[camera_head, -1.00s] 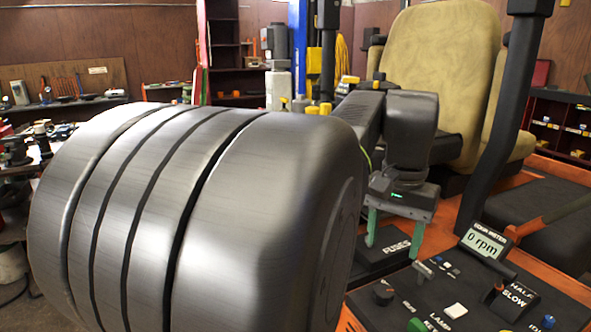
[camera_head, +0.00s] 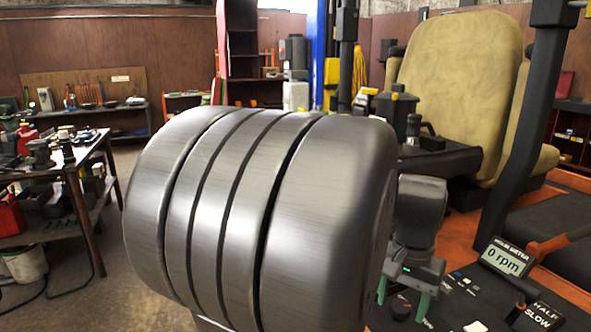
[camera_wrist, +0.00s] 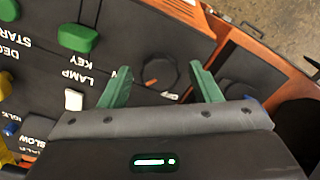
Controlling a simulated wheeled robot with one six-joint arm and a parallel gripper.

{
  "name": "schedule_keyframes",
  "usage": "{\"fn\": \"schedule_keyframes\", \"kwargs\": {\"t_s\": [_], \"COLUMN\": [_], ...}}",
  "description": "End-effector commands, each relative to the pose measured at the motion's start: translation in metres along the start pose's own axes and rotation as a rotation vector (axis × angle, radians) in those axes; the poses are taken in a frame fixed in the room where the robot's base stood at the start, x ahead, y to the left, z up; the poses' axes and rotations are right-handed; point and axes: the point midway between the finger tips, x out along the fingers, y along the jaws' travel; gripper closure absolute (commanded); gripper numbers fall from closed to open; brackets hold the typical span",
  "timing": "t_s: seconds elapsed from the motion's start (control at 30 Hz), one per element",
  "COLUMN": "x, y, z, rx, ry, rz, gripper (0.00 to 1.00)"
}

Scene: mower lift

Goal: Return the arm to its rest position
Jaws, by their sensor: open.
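My gripper (camera_head: 402,298) is low at the right of centre in the head view, partly hidden behind my large grey arm link. I cannot tell how far the fingertips are above the panel. A white switch (camera_wrist: 73,100) marked LAMP and a green key (camera_wrist: 78,38) lie left of the fingers.
The mower's tan seat (camera_head: 455,85) and a black post (camera_head: 525,130) stand right of my arm. A display reading 0 rpm (camera_head: 506,260) is at the lower right. A cluttered workbench (camera_head: 75,165) is at the left, with bare floor (camera_head: 125,235) beside it.

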Motion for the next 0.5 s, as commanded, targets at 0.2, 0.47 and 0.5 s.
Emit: {"fn": "schedule_keyframes", "kwargs": {"t_s": [0.2, 0.47, 0.5], "x": [-0.005, -0.043, -0.052], "y": [0.000, 0.000, 0.000], "z": [0.000, -0.001, -0.002], "rx": [0.008, 0.018, 0.018], "ry": [0.002, 0.005, 0.006], "rz": [0.000, -0.001, -0.001], "gripper": [0.43, 0.43, 0.43]}}
